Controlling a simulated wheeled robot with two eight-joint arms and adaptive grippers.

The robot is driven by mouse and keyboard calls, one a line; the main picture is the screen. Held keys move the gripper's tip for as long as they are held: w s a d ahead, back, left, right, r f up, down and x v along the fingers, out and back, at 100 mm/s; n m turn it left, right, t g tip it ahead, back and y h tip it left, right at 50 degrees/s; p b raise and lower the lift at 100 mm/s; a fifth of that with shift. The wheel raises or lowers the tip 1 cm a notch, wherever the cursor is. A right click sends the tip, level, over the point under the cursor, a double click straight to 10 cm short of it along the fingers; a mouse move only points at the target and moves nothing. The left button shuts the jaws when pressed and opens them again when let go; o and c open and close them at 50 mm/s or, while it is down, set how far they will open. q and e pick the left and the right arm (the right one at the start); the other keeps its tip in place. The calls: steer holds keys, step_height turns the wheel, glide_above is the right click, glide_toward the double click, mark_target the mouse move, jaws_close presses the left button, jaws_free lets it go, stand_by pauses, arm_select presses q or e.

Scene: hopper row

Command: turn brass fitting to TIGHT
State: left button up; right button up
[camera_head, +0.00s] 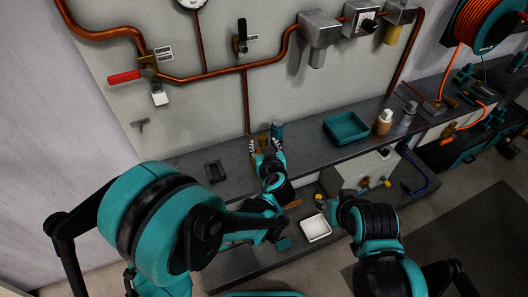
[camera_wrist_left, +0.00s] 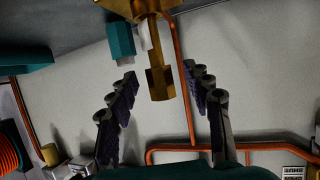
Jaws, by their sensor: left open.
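The brass fitting (camera_wrist_left: 158,82) hangs between the two fingers of my left gripper (camera_wrist_left: 160,72) in the left wrist view, with a gap on both sides. It is a stepped, flat-sided piece joined to a wider brass part at the top edge. In the head view the fitting (camera_head: 263,142) is small and partly hidden by my left gripper (camera_head: 264,148), which is open at the wall above the shelf. No TIGHT mark can be read. My right arm is at the lower right; its fingers cannot be made out.
A teal block (camera_head: 277,130) stands close beside the left gripper. A teal tray (camera_head: 346,128) and a tan bottle (camera_head: 384,121) stand on the shelf (camera_head: 310,142) to the right. Copper pipes (camera_head: 215,74) and a red-handled valve (camera_head: 124,77) are on the wall. A white tray (camera_head: 315,228) lies lower down.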

arm_select(q)
steer(key=shift+x, duration=1.1)
steer(key=shift+r, duration=0.1)
steer(key=shift+c, duration=0.3)
jaws_close()
steer(key=c, duration=0.9)
jaws_free()
jaws_close()
steer(key=shift+a+m+h+b, duration=0.15)
steer(key=shift+m+h+b, duration=0.35)
steer(key=shift+m+h, duration=0.45)
steer(key=shift+d+m+h, duration=0.2)
steer(key=shift+m+h, duration=0.35)
steer(key=shift+h, duration=0.2)
